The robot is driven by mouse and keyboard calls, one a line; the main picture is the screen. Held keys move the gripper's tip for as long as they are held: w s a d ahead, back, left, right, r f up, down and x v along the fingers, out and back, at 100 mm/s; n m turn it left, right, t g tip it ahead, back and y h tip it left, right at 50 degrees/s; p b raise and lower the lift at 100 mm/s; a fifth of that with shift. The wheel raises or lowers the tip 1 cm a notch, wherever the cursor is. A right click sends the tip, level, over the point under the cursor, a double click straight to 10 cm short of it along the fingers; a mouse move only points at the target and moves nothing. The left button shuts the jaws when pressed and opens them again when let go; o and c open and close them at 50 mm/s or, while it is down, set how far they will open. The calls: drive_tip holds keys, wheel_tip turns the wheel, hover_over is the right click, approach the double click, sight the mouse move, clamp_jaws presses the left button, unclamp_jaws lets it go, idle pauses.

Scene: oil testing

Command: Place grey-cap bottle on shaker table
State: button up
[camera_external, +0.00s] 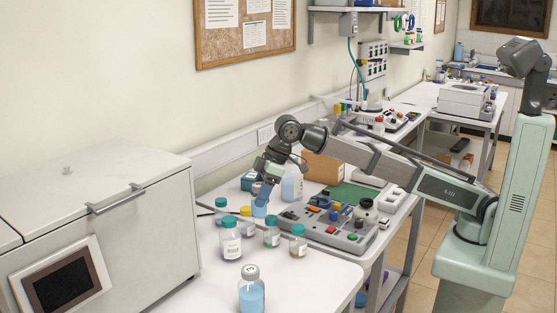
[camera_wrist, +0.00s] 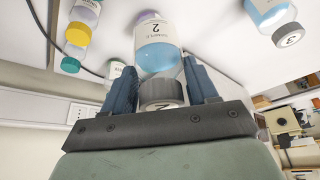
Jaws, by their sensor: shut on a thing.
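A bottle with a grey cap marked 2 and pale blue liquid (camera_wrist: 158,58) is between the fingers of my gripper (camera_wrist: 160,90) in the wrist view. The fingers are shut on it around the cap and neck. In the external view my gripper (camera_external: 264,186) points down over the white bench, with the blue bottle (camera_external: 259,209) below it. I cannot tell whether its base touches the bench. Another grey-capped bottle of blue liquid (camera_external: 251,294) stands at the front of the bench. A grey-capped bottle marked 3 (camera_wrist: 272,16) shows in the wrist view. I cannot tell which device is the shaker table.
Several teal-capped bottles (camera_external: 231,246) and a yellow-capped one (camera_external: 246,221) stand close by. A grey panel with coloured controls (camera_external: 300,214) and a large clear bottle (camera_external: 292,183) are to the right. A white chest (camera_external: 110,220) is at left. The front bench corner has free room.

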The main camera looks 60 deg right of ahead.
drive_tip(key=s+a+n, duration=0.1)
drive_tip(key=s+a, duration=0.4)
drive_tip(key=s, duration=0.2)
drive_tip(key=shift+w+f, duration=0.2)
drive_tip(key=shift+f, duration=3.55)
drive_tip(key=shift+w+f, duration=0.2)
drive_tip(key=shift+f, duration=3.55)
drive_tip(key=shift+f, duration=0.15)
drive_tip(key=o, duration=1.2)
drive_tip(key=v, duration=1.2)
drive_tip(key=shift+w+d, duration=0.15)
drive_tip(key=shift+w, duration=0.05)
